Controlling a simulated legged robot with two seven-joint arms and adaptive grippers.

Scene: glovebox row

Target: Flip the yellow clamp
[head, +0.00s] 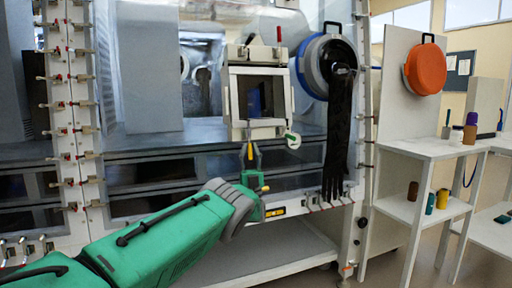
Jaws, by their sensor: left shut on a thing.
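My left arm comes in from the lower left, green with a grey wrist. Its gripper (252,157) points up just under the white-framed box on the glovebox front. It is shut on a small yellow clamp (250,150), which stands roughly upright at the lower edge of the white-framed box (258,132). The fingers partly hide the clamp, and its exact turn is too small to tell. My right gripper is not in view.
A blue-rimmed port (318,62) with a hanging black glove (338,135) is to the right. Posts with several small clamps (80,100) stand left. A white shelf (425,148) holds small jars at right. An orange round cover (425,68) hangs on a panel.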

